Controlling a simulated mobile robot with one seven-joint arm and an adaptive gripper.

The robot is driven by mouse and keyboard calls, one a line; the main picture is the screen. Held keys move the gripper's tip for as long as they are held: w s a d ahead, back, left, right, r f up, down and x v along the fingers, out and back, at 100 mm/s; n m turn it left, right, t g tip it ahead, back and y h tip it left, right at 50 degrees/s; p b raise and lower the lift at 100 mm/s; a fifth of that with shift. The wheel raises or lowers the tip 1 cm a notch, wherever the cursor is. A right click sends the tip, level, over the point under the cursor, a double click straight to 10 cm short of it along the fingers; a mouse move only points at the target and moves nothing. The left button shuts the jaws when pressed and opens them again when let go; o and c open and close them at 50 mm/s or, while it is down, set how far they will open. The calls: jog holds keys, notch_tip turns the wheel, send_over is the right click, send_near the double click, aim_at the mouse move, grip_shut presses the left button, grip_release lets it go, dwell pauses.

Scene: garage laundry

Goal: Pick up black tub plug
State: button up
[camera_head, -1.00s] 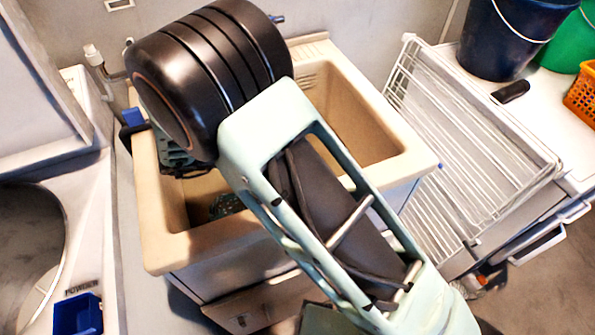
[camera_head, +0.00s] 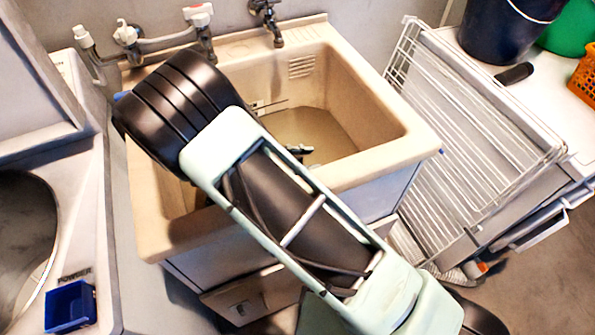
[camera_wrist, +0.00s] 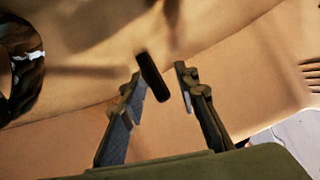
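In the wrist view a small black elongated piece (camera_wrist: 152,77), which looks like the black tub plug, shows between the fingertips of my gripper (camera_wrist: 160,82). The fingers are apart, and I see a gap on the piece's right side. I cannot tell whether it touches the left finger or how deep it lies. The beige tub (camera_head: 405,150) stands below my arm in the head view. Small dark green parts, likely my fingertips (camera_head: 300,150), show inside it, but my arm hides most of the gripper.
Taps (camera_head: 268,22) and pipes line the tub's back edge. A white wire rack (camera_head: 470,130) leans at its right. A dark bucket (camera_head: 505,35) and an orange basket (camera_head: 585,75) stand on the white surface. A blue box (camera_head: 70,307) is at lower left. A dark ring-like thing (camera_wrist: 22,65) shows at left.

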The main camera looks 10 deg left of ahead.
jog(key=shift+x, duration=1.35)
grip_shut()
